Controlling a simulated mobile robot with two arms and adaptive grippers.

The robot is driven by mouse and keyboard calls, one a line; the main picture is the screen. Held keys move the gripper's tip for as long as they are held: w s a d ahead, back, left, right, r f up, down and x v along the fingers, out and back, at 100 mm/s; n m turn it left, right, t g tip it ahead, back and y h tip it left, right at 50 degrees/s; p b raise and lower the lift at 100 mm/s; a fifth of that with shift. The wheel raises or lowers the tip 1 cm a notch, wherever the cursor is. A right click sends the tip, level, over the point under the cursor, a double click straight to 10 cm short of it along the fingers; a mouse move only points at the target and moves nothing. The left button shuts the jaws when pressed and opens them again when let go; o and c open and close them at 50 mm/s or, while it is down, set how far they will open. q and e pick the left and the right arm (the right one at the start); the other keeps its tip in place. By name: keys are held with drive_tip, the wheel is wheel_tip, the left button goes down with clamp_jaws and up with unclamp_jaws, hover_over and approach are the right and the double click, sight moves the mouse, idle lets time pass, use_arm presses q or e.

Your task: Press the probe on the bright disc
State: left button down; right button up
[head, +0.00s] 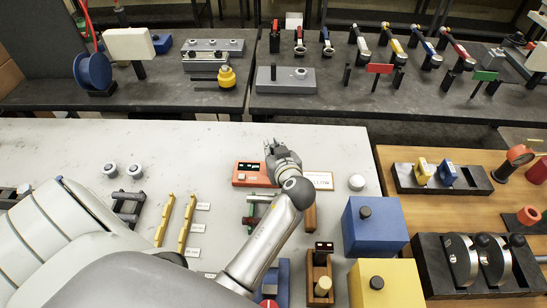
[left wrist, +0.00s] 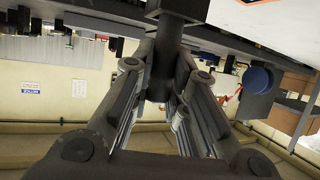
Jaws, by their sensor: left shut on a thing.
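My left gripper (head: 272,147) is above the back part of the pale bench top, beside an orange-red box with dark display windows. In the left wrist view my left gripper (left wrist: 162,75) is shut on a dark grey piece, which I take for the probe (left wrist: 178,8). Its wider dark end lies beyond the fingertips. In the head view the probe is hard to tell from the fingers. A small whitish round disc (head: 357,182) sits on the bench right of the gripper, apart from it; it may be the bright disc. My right gripper is not in view.
The orange-red box (head: 246,174) stands just left of the gripper, with a white label (head: 319,180) to its right. Blue (head: 375,232) and yellow (head: 388,284) boxes with black knobs stand at the front right. The bench's back left is mostly clear.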

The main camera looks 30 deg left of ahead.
use_arm(q)
drive_tip(key=shift+r, duration=0.2)
drive_tip(key=shift+r+p, duration=1)
drive_tip(key=shift+r, duration=0.2)
drive_tip(key=shift+r+p, duration=1.2)
drive_tip(key=shift+r, duration=0.45)
drive_tip(key=shift+r+p, duration=0.85)
drive_tip(key=shift+r, duration=0.35)
